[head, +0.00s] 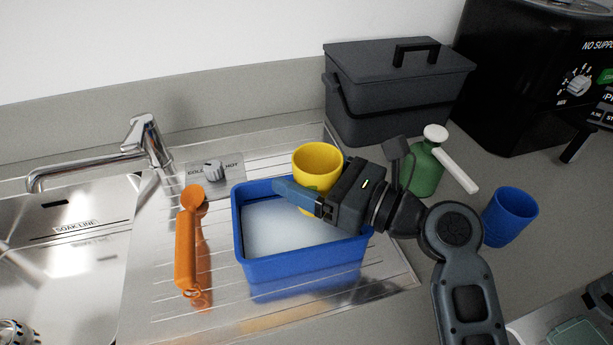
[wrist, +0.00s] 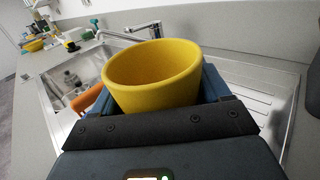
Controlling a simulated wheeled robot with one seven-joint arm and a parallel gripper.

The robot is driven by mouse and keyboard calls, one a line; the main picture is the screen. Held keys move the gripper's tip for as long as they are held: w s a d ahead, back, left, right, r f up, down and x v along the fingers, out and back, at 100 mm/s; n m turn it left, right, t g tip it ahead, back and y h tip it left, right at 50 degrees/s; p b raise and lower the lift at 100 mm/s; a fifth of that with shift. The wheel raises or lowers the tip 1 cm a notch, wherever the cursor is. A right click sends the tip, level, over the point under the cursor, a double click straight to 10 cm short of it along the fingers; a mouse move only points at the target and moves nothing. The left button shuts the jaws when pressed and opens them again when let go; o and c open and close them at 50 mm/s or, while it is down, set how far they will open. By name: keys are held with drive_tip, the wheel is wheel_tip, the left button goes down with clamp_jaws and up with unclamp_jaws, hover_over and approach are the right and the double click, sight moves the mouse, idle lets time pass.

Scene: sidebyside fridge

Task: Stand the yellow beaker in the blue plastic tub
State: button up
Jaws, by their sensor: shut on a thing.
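The yellow beaker (head: 317,161) is held upright or nearly so, its open rim facing up, over the back right part of the blue plastic tub (head: 303,268). The tub stands on the ribbed steel drainer and looks filled with pale, cloudy water. My gripper (head: 306,190) is shut on the beaker, reaching in from the right. In the wrist view the beaker (wrist: 152,75) sits between my fingers, its rim toward the camera. Its lower part is hidden by my gripper and the tub, so I cannot tell whether its base touches anything.
The sink (head: 65,240) and tap (head: 140,145) are further left. A dark lidded bin (head: 395,95), green bottle (head: 426,168) and blue cup (head: 509,216) stand behind and to the right.

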drive_tip(key=shift+f, duration=0.6)
drive_tip(key=shift+f, duration=0.7)
drive_tip(key=o, duration=1)
drive_tip(key=shift+r, duration=0.1)
drive_tip(key=shift+o, duration=0.2)
drive_tip(key=shift+r, duration=0.3)
drive_tip(key=b+v, duration=0.1)
drive_tip(key=v, duration=1.1)
drive_tip(key=shift+r, duration=0.25)
